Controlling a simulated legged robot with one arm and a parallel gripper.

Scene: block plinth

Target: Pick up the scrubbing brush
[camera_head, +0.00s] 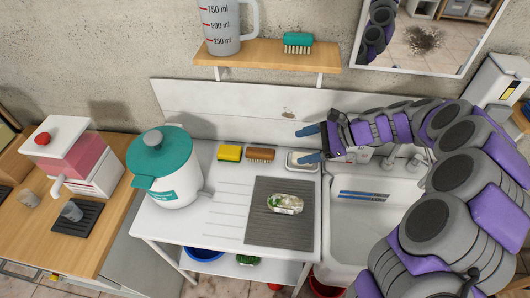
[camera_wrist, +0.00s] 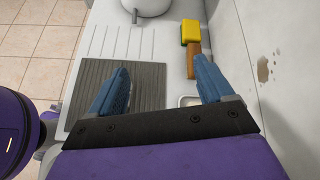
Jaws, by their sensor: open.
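A brush with a brown wooden back and pale bristles (camera_head: 261,155) lies on the white drainboard, right of a yellow sponge (camera_head: 229,152). Its brown back (camera_wrist: 193,66) also shows in the wrist view, partly hidden by the right finger. Another brush, with a green back and pale bristles (camera_head: 297,43), sits on the wall shelf. My gripper (camera_head: 307,144) is open, with its blue fingers spread and pointing left. It is right of the brown brush, above the drainboard. In the wrist view my gripper (camera_wrist: 158,67) has nothing between its fingers.
A grey ribbed mat (camera_head: 262,239) holds a pale, green-patterned object (camera_head: 285,204). A small dish (camera_head: 301,160) is beneath my gripper. A white canister with a teal lid (camera_head: 170,168) stands left. The sink (camera_head: 362,227) is right. The wooden shelf (camera_head: 265,54) overhangs the back.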

